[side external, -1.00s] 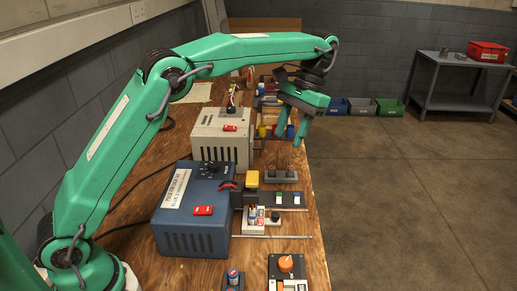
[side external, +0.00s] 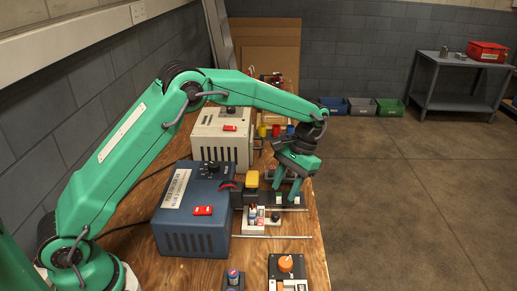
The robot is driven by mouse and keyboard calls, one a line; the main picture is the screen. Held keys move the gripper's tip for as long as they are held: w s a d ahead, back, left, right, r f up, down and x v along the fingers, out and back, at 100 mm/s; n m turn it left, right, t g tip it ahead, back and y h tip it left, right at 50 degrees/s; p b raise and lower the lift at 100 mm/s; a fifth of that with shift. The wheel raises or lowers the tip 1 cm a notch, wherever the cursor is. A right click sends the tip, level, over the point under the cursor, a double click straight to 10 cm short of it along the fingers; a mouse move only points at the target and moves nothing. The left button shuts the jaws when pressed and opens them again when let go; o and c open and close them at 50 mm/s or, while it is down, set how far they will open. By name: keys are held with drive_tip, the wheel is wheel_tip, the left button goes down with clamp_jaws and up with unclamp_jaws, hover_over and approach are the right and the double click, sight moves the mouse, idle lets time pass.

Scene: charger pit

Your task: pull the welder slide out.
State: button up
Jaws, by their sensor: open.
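The blue welder box (side external: 192,222) stands on the bench, with a dial and a red switch on top. From its right side two thin metal rails (side external: 285,237) run out to the right. A small white carriage (side external: 254,226) with battery-like cells on it sits between the rails, close to the box; I take it to be the slide. A dark knob (side external: 275,217) is at its right end. My gripper (side external: 285,192) is open and empty, pointing down, above and behind the knob. Its fingers partly hide the dark strip behind the carriage.
A cream box (side external: 222,138) is behind the blue one. An orange knob unit (side external: 286,265) and a small cell holder (side external: 233,281) are in front. The bench edge is just right of the rails.

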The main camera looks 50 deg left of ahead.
sight(276, 213)
drive_tip(key=shift+d+x, duration=0.1)
drive_tip(key=shift+x, duration=1.65)
drive_tip(key=shift+d+x, duration=0.15)
drive_tip(key=shift+x, duration=1.65)
clamp_jaws()
